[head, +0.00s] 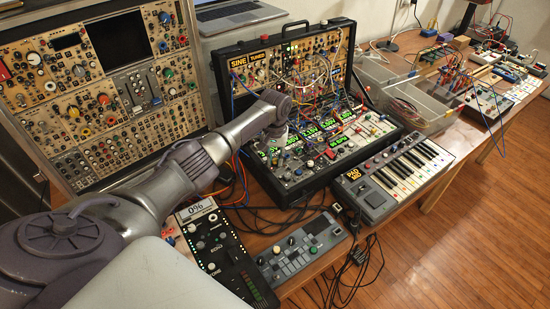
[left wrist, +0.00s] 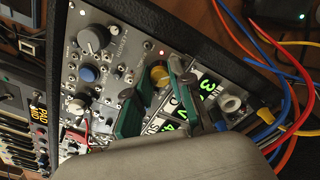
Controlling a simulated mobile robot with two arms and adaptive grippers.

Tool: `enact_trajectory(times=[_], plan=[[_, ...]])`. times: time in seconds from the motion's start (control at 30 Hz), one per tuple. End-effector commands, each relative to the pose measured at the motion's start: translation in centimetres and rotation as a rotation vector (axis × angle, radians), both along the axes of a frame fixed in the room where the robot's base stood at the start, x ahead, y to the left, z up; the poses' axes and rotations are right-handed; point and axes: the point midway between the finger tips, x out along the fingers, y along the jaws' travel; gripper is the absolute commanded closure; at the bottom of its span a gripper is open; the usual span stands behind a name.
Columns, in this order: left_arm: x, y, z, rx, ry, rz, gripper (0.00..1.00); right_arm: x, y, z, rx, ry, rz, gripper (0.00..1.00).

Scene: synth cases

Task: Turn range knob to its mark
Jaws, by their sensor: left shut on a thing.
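My left gripper (head: 278,132) reaches down onto the lower panel of the open black synth case (head: 335,32). In the left wrist view my left gripper (left wrist: 161,88) has its two green-padded fingers on either side of a yellow knob (left wrist: 159,75) and is shut on it. A small lit lamp shows just above the knob. I cannot read a range label or make out the knob's mark; the fingers hide part of the panel around it. A large grey knob (left wrist: 94,38) and a blue knob (left wrist: 89,73) sit to the left on the same panel. My right gripper is not in view.
Patch cables (left wrist: 285,75) run close to the right of the fingers. A small keyboard (head: 405,170) stands right of the case. A mixer-like unit (head: 218,245) and a small grey device (head: 302,247) lie in front. A tall modular rack (head: 100,90) stands behind my arm.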

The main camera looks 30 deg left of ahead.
Motion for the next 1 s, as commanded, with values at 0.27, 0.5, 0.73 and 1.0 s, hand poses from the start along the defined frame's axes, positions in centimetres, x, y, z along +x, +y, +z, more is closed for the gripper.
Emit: enact_trajectory(times=[0.27, 0.5, 0.73, 1.0], plan=[[0.0, 0.0, 0.1, -0.001, 0.001, -0.074, 1.0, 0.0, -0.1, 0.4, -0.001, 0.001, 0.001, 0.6], [0.0, 0.0, 0.2, -0.001, 0.001, -0.248, 1.0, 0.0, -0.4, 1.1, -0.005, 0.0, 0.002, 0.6], [0.1, 0.0, 0.2, -0.002, -0.002, -0.466, 1.0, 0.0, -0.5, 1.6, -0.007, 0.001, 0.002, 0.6], [0.1, 0.0, 0.2, 0.0, -0.003, -0.722, 1.0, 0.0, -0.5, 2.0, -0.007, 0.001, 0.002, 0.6]])
